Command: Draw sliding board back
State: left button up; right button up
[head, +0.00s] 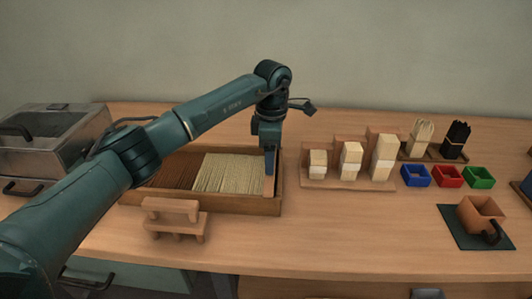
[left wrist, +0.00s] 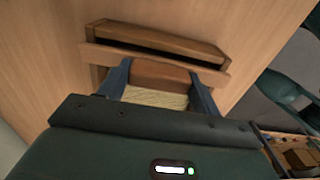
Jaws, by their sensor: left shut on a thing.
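The wooden tray (head: 230,208) holds brown bristles (head: 170,170) on the left and pale bristles (head: 228,173) on the right. The sliding board (head: 269,186) stands across the tray near its right end, beside the pale bristles. My left gripper (head: 270,170) reaches down into the tray and is shut on the board, partly hiding it. In the left wrist view, the fingers of my left gripper (left wrist: 160,88) straddle the board's brown middle part (left wrist: 158,74). Pale bristles (left wrist: 155,98) show beside it, and a dark gap lies between the board and the tray's end wall (left wrist: 158,29). My right gripper is out of view.
A small wooden stand (head: 175,217) is in front of the tray. Wooden block holders (head: 348,178), blue (head: 416,176), red (head: 448,177) and green (head: 479,177) bins and a brown cup (head: 480,213) stand right. A metal box (head: 55,135) is left.

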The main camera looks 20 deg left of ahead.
pick_arm(q)
jog(key=o, duration=1.2)
jog(key=shift+w+d, duration=0.1)
jog(key=shift+d, duration=0.25)
jog(key=shift+o, duration=0.9)
jog(key=shift+a, duration=0.15)
notch_tip(320, 180, up, 13)
jog(key=shift+r, duration=0.15)
